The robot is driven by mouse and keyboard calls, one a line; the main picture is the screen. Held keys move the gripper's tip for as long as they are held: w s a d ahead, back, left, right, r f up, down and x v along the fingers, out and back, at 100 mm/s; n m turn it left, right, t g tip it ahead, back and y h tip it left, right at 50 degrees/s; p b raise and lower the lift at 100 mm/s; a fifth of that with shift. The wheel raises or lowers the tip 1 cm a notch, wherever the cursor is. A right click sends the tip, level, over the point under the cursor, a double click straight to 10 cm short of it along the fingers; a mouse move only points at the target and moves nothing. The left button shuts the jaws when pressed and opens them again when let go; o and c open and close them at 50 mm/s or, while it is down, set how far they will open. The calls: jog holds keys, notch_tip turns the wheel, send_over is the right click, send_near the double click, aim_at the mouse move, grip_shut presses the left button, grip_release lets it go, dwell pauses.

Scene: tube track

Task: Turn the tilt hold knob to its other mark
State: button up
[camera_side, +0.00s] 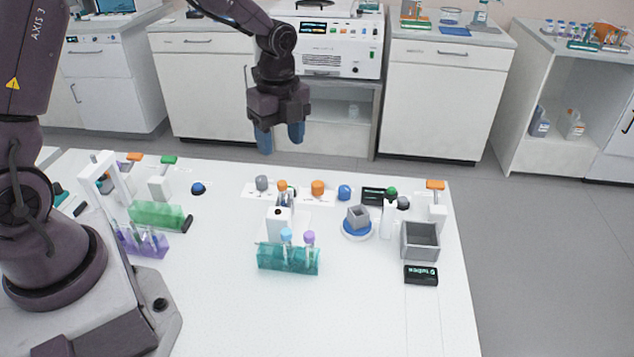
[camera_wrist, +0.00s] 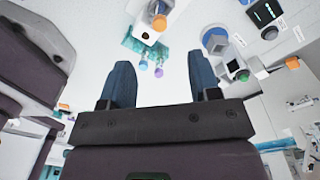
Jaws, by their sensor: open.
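My gripper (camera_side: 280,137) is open and empty, high above the back edge of the white table (camera_side: 225,290); its two blue fingers also show in the wrist view (camera_wrist: 161,75). Several knobs stand along the back of the table: a grey knob (camera_side: 262,183), an orange knob (camera_side: 318,188), a blue knob (camera_side: 344,192), another blue knob (camera_side: 198,188) at the left and a dark knob (camera_side: 403,202) at the right. Their labels and marks are too small to read, so I cannot tell which is the tilt hold knob. My gripper touches none of them.
A teal rack (camera_side: 288,260) with capped tubes stands mid-table, a white device behind it. A grey cup (camera_side: 358,217) sits on a blue disc. A grey open box (camera_side: 420,240) stands at the right. Green (camera_side: 157,215) and purple (camera_side: 140,240) racks are left. The front is clear.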

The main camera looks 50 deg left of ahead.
aim_at(317, 183)
jog(key=w+a+f+n, duration=0.2)
jog(key=w+f+n, duration=0.1)
jog(key=w+n, duration=0.25)
jog(key=w+a+f+n, duration=0.2)
jog(key=w+f+n, duration=0.1)
jog(key=w+n, duration=0.25)
jog(key=shift+n+t, duration=0.3)
jog(key=shift+n, duration=0.1)
jog(key=f, duration=1.2)
jog(key=shift+d, duration=0.2)
jog(key=shift+s, duration=0.1)
jog(key=c, duration=0.9)
